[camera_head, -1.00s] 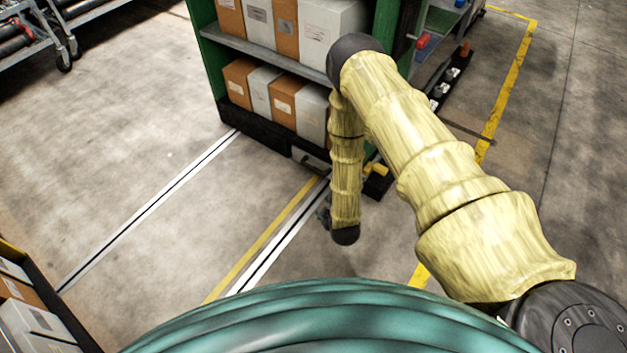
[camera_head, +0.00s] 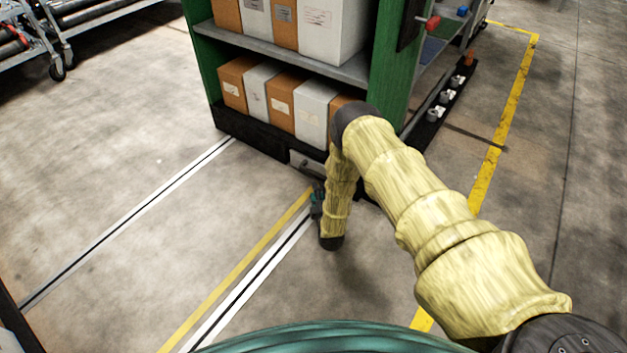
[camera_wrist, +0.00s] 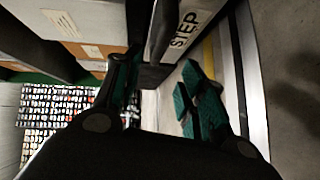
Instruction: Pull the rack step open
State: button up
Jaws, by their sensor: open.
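The rack step (camera_head: 306,163) is a pale panel with a dark handle, low in the black base of the green rack (camera_head: 390,75). In the wrist view its front (camera_wrist: 187,28) carries the word STEP. The dark handle bar (camera_wrist: 161,32) runs lengthwise there, ahead of the gap between my fingers. My gripper (camera_wrist: 160,88) is open, with one teal finger on each side. Nothing shows held, and I cannot tell whether a finger touches the handle. In the head view my gripper (camera_head: 317,200) is low, just in front of the step, partly hidden by my yellow-sleeved arm.
Boxes (camera_head: 281,103) fill the rack's lower shelf above the step. A black rail with fittings (camera_head: 443,100) lies right of the rack. Wheeled carts (camera_head: 55,40) stand at the upper left. The floor in front of the rack is clear, marked with white and yellow lines.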

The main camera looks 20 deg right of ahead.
aim_at(313, 175)
jog(key=w+b, duration=0.1)
jog(key=w, duration=0.1)
jog(key=w+f+b, duration=0.1)
jog(key=w, duration=0.2)
jog(key=w+d+b, duration=0.1)
jog(key=w, duration=0.2)
jog(key=shift+w+f+b, duration=0.2)
jog(key=shift+b, duration=0.2)
jog(key=shift+w+d, duration=0.1)
jog(key=shift+w, duration=0.8)
jog(key=shift+c, duration=0.5)
grip_shut()
